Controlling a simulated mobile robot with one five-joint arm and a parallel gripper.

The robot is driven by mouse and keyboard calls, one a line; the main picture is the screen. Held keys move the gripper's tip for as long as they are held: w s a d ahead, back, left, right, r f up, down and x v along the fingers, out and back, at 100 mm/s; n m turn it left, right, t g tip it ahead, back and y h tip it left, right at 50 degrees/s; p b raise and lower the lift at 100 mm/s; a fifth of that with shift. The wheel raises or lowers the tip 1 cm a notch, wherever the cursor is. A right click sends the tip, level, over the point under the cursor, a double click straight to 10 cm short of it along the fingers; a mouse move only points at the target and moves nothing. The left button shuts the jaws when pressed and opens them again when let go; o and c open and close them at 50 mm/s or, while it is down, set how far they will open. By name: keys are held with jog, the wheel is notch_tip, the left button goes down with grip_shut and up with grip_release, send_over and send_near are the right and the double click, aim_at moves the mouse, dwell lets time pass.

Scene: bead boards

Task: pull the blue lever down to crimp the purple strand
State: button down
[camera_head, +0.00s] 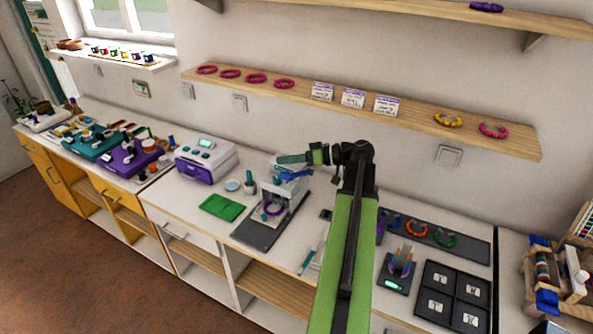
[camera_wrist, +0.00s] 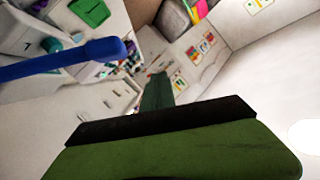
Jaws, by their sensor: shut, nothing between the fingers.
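The blue lever (camera_head: 295,174) sticks out from the top of a pale press (camera_head: 270,187) on the counter. The purple strand (camera_head: 273,208) lies as a loop at the foot of the press. My gripper (camera_head: 289,158) is shut and empty, just above and behind the lever, pointing left. In the wrist view the blue lever (camera_wrist: 62,60) crosses the upper left, beside the green finger (camera_wrist: 158,93) of my gripper. I cannot tell if they touch; a small gap seems to show.
A dark mat (camera_head: 257,236) lies under the press. A shelf (camera_head: 300,97) with bracelets and cards runs along the wall above. Trays (camera_head: 452,296) stand to the right of my arm.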

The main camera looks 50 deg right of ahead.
jog(key=s+d+m+t+h, duration=0.1)
jog(key=s+d+m+h, duration=0.1)
jog(key=s+d, duration=0.7)
jog(key=shift+s+d+t+h, duration=0.15)
jog(key=shift+s+t+h, duration=0.15)
jog(key=shift+s+h, duration=0.1)
jog(key=shift+r, duration=0.1)
jog(key=w+a+f+b, duration=0.5)
jog(key=w, duration=0.3)
jog(key=shift+w+a+f+b, duration=0.25)
jog(key=shift+w+f+b, duration=0.05)
jog(key=shift+w+b, duration=0.1)
